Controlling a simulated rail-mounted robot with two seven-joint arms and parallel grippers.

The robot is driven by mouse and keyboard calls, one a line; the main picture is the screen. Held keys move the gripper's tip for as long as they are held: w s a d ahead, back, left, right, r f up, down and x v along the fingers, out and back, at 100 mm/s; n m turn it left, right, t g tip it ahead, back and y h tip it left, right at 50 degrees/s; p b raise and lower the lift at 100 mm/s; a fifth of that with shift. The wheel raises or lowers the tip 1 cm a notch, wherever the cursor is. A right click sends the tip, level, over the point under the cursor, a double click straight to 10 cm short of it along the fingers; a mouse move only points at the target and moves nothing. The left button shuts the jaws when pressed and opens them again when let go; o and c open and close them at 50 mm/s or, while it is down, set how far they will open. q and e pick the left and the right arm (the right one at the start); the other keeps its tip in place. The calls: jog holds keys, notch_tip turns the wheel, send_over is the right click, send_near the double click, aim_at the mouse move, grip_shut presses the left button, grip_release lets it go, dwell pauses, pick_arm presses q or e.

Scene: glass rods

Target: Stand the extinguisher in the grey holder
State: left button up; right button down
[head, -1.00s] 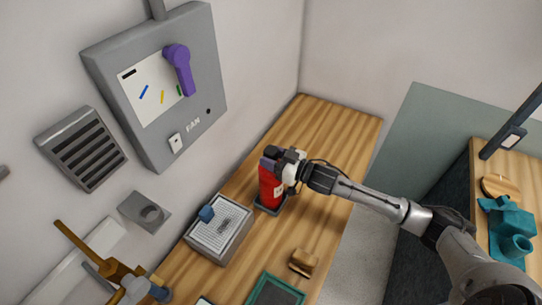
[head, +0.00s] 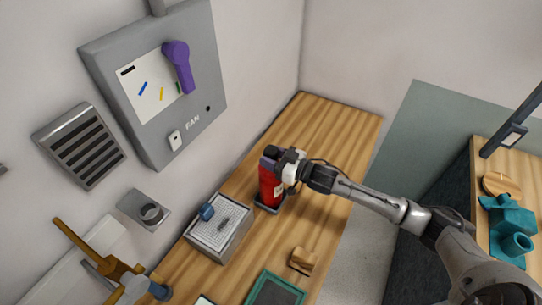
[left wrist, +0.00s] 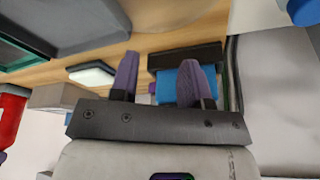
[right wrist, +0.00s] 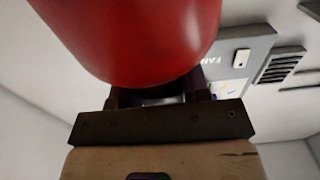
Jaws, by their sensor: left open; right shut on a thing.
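The red extinguisher (head: 271,187) stands upright on the wooden bench in the head view, its base at the small grey holder (head: 266,209). The holder's rim shows around the front of the base; whether the base is fully seated I cannot tell. My right gripper (head: 284,165) is shut on the extinguisher's upper part, from the right. In the right wrist view the extinguisher (right wrist: 130,35) fills the top, in front of the fingers. My left gripper (left wrist: 160,75) is open, with a blue thing (left wrist: 172,88) beyond its fingers; whether it touches that is unclear.
A grey box with a mesh top (head: 219,236) and a blue block (head: 206,211) stands left of the holder. A small wooden block (head: 302,261) and a green-framed tray (head: 272,292) lie nearer. The fan panel (head: 150,95) is on the wall. The bench's far end is clear.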

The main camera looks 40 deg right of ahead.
pick_arm(q)
jog(key=shift+a, duration=0.15)
pick_arm(e)
jog(key=c, duration=0.9)
grip_release()
jog(key=shift+w, duration=0.1)
pick_arm(q)
jog(key=shift+f, duration=0.1)
pick_arm(e)
jog(key=shift+f, duration=0.25)
jog(key=shift+p+v, duration=1.2)
jog(key=shift+v, duration=1.35)
pick_arm(q)
notch_tip(320, 180, up, 6)
jog(key=p, duration=0.3)
jog(key=shift+f, duration=0.15)
pick_arm(e)
jog(key=v, duration=0.6)
jog(key=shift+r, duration=0.15)
pick_arm(q)
jog(key=shift+d, duration=0.2)
